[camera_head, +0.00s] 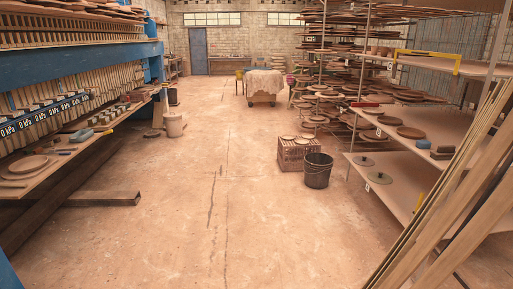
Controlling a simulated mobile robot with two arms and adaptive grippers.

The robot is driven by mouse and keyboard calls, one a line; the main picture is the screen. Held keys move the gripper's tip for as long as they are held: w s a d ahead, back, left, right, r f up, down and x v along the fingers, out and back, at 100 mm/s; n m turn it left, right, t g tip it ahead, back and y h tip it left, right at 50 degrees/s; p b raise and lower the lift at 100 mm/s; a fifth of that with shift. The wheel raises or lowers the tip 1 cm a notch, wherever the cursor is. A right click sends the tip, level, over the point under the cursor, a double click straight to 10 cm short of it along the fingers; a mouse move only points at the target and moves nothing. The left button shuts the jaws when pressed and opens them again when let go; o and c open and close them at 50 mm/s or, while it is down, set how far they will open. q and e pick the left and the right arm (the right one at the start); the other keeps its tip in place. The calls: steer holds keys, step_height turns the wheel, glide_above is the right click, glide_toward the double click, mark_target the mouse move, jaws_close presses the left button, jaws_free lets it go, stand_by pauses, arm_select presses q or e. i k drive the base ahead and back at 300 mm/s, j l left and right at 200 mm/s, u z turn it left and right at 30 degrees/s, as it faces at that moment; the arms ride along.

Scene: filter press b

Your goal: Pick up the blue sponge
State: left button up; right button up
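No blue sponge can be made out for certain; several small blue items are in the head view. A blue-grey rounded item (82,135) lies on the left bench among clay pieces. A small flat blue item (423,144) lies on the middle shelf of the right rack. Beside it is a small block (445,149) with some blue on it. All are too small to tell their material. Neither of my grippers shows in the view.
The left bench (45,172) runs along a blue-framed press. The right rack (400,160) holds round boards, with long planks (450,190) leaning in front. A dark bucket (318,171) stands by a crate (292,155). The middle floor (200,220) is clear.

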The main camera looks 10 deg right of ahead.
mark_target(420, 143)
steer(key=i+j, duration=0.1)
steer(key=i, duration=0.55)
steer(key=i+z, duration=0.1)
steer(key=i, duration=0.6)
steer(key=i+j, duration=0.2)
steer(key=i, duration=0.45)
steer(key=i+j, duration=0.15)
steer(key=i, duration=0.5)
steer(key=i+l+z, duration=0.25)
steer(key=i+z, duration=0.15)
steer(key=i, duration=0.15)
steer(key=i+z, duration=0.4)
steer(key=i, duration=0.2)
steer(key=i+z, duration=0.4)
steer(key=i, duration=0.2)
steer(key=i+j+z, duration=0.4)
steer(key=i, duration=0.15)
